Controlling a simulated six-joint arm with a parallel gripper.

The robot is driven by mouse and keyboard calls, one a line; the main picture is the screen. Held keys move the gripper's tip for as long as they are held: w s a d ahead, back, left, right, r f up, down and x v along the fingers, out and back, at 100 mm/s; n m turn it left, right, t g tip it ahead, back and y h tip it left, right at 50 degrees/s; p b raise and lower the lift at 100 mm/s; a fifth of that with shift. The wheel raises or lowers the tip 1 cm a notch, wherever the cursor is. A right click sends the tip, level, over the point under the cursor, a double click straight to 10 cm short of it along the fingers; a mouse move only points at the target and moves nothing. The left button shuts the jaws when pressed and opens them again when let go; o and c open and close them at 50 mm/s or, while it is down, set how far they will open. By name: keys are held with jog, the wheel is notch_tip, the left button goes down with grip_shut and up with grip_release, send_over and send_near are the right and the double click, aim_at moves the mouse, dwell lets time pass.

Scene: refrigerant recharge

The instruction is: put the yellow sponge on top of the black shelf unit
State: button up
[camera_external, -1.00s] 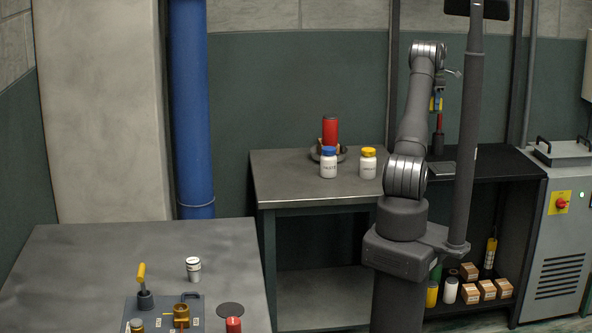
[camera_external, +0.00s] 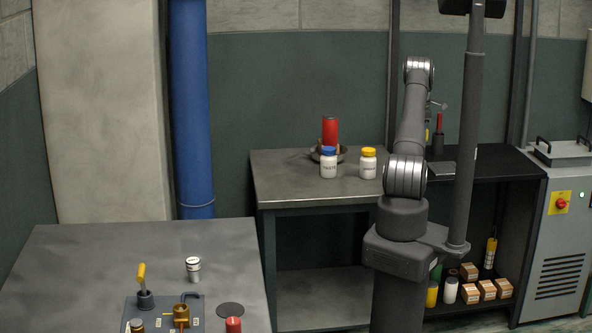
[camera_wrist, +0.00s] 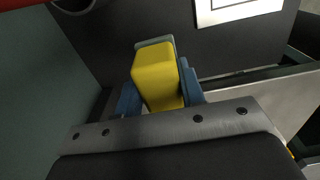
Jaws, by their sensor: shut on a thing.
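The yellow sponge (camera_wrist: 158,75) is upright between the blue fingertips of my gripper (camera_wrist: 162,92) in the wrist view. The gripper is shut on it. A dark flat surface, which looks like the top of the black shelf unit, lies behind and below the sponge; I cannot tell whether they touch. In the external view the black shelf unit (camera_external: 508,164) stands at the right, behind my arm. The gripper and sponge are mostly hidden there behind my arm's upper link, above the unit's left part.
A black cup (camera_external: 437,145) with a red-handled tool and a flat grey plate (camera_external: 441,168) are on the unit's top. Its right part is clear. Boxes (camera_external: 487,290) sit on the lower shelf. Two white jars (camera_external: 328,165) stand on the adjoining table.

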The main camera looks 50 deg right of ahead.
jog(key=w+f, duration=0.1)
jog(key=w, duration=0.2)
jog(key=w+f, duration=0.1)
jog(key=shift+w+d+f, duration=0.2)
jog(key=shift+w+f, duration=0.05)
jog(key=shift+f, duration=2.05)
jog(key=shift+f, duration=0.1)
jog(key=o, duration=1)
notch_tip(320, 180, up, 12)
